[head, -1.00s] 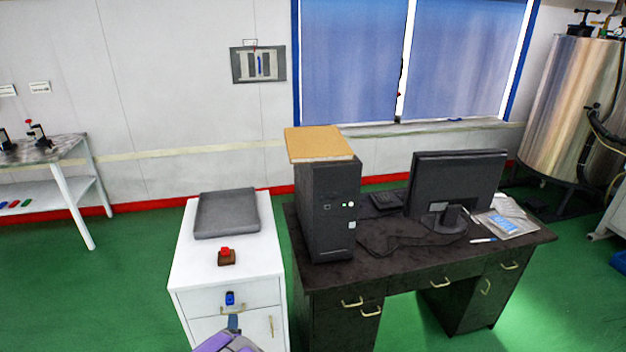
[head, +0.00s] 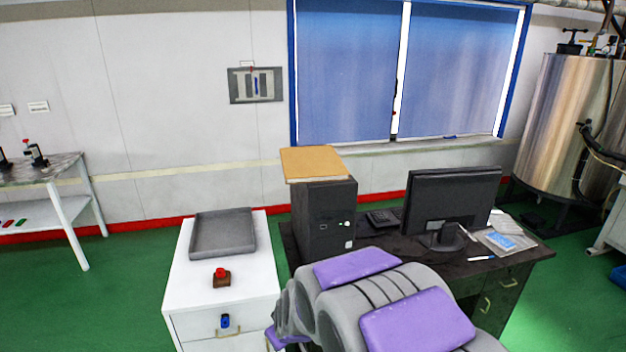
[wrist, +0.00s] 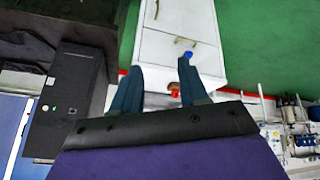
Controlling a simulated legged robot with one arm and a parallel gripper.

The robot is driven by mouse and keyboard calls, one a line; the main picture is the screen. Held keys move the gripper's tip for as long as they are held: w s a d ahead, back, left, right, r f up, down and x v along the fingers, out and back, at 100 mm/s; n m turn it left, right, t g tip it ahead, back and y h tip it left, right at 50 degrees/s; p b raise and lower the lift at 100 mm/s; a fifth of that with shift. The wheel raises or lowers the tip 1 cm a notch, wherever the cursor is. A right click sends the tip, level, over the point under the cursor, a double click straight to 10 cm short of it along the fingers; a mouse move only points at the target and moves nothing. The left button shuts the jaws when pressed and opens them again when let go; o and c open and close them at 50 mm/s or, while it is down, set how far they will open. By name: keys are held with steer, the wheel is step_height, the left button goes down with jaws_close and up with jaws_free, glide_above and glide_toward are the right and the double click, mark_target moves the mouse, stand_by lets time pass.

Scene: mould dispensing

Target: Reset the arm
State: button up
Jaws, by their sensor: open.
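My arm (head: 385,300), grey with purple panels, is folded in front of the desk in the head view. My gripper (wrist: 159,65) shows in the wrist view with its two dark blue fingers apart. Nothing is held between them. The wrist view is roughly upside down, and the white cabinet (wrist: 180,45) lies beyond the fingertips. The fingers cannot be made out in the head view.
The white cabinet (head: 185,298) bears a grey tray (head: 222,252) and a red button (head: 221,273); a blue thing (head: 225,321) is on its front. The dark desk (head: 385,250) holds a computer tower (head: 325,225) and a monitor (head: 455,205).

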steer(key=s+d+r+m+g+h, duration=0.1)
steer(key=s+d+r+m+g, duration=0.1)
steer(key=s+d, duration=0.5)
steer(key=s+d+r+m+g+h, duration=0.1)
steer(key=s+d+r+m+g, duration=0.2)
steer(key=s, duration=1.3)
steer(key=s+d+r+m+g, duration=0.2)
steer(key=s+d+r, duration=0.3)
steer(key=s+d, duration=0.6)
steer(key=shift+s+r+m+h, duration=0.3)
steer(key=shift+r+m+h, duration=0.1)
steer(key=shift+m, duration=0.3)
steer(key=shift+a, duration=0.1)
